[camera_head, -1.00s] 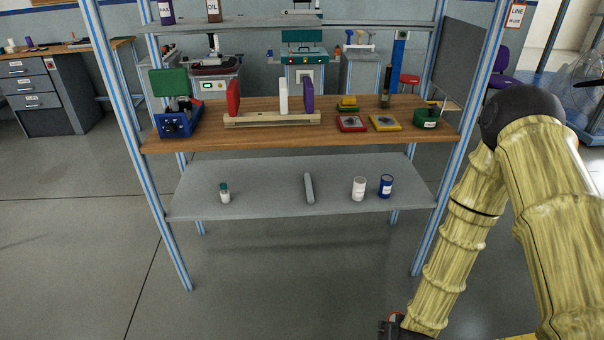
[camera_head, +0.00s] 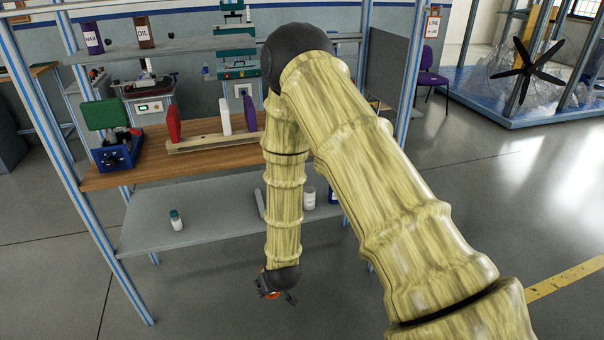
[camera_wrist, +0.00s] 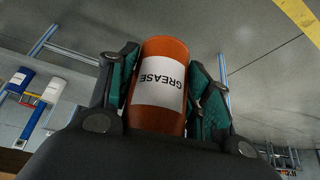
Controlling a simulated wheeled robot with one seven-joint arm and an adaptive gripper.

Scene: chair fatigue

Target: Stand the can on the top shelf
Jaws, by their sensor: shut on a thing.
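An orange can with a white GREASE label (camera_wrist: 163,82) is between my gripper's fingers in the wrist view. My gripper (camera_wrist: 165,80) is shut on its sides, with a green pad against each. In the head view my gripper (camera_head: 277,287) hangs low in front of the rack, below its bottom shelf; only a bit of the orange can shows there. The grey top shelf (camera_head: 195,47) is at the upper left, well above my gripper, its right part hidden by my arm.
An INK bottle (camera_head: 92,39) and a brown OIL bottle (camera_head: 144,32) stand on the top shelf's left; space shows right of them. A wooden middle shelf (camera_head: 108,180) holds several items. The rack's blue-striped post (camera_head: 50,130) stands at left.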

